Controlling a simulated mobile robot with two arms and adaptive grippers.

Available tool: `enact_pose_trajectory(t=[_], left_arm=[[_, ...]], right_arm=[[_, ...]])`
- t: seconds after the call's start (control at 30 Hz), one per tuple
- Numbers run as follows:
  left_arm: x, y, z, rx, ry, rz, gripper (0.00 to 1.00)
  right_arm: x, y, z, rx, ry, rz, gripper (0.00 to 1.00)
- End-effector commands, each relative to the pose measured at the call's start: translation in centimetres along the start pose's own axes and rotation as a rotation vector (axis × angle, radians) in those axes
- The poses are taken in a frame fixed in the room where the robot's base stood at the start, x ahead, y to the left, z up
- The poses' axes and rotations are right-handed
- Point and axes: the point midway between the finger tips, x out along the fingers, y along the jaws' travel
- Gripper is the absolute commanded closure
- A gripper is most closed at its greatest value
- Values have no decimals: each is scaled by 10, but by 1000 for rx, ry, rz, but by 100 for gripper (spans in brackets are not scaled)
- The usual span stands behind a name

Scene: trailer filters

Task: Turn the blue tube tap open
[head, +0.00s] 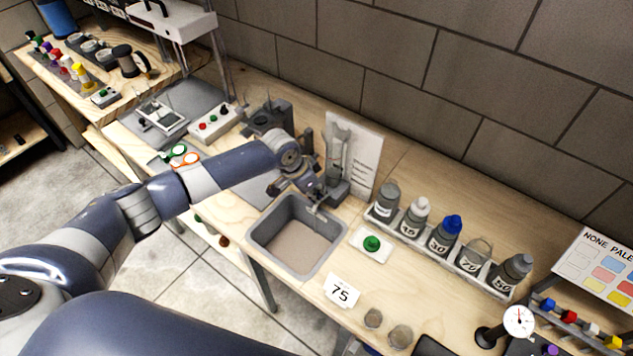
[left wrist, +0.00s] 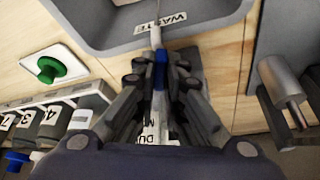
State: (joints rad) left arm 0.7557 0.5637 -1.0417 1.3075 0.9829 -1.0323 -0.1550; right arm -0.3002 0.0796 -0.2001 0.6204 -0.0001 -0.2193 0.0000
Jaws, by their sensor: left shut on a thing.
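My left gripper (head: 317,194) reaches over the back corner of the grey sink in the head view, at the foot of a grey stand. In the left wrist view its fingers (left wrist: 160,82) are closed around a small blue piece, the blue tube tap (left wrist: 160,70). A pale spout runs from the tap toward the sink edge, and a white lettered tube lies between the fingers. The fingers hide much of the tap, so I cannot tell how far it is turned. In the head view the tap is hidden by the gripper. My right gripper is not in view.
The grey sink (head: 256,231) shows a WASTE label (left wrist: 160,22). A green button (head: 372,243) sits right of it. A rack of numbered bottles (head: 384,219) stands further right. A white sheet (head: 366,160) leans behind. A 75 card (head: 341,291) lies in front.

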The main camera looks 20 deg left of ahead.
Motion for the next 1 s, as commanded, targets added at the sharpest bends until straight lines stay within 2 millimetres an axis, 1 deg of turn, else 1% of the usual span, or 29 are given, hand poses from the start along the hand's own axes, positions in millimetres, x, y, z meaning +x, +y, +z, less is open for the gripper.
enact_pose_trajectory(t=[0.03, 0.1, 0.4, 0.63, 1.0], left_arm=[[-6, 2, -4, -40, 2, -13, 100], [-6, 2, -4, -95, 2, -37, 100], [-4, 2, -4, -280, 4, -115, 100], [-2, 1, -4, -355, 5, -147, 100], [-1, 1, -4, -382, 7, -159, 100]], right_arm=[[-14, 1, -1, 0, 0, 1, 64], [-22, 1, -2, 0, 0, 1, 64], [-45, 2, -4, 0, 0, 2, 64], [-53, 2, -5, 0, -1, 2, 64], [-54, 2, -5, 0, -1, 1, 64]])
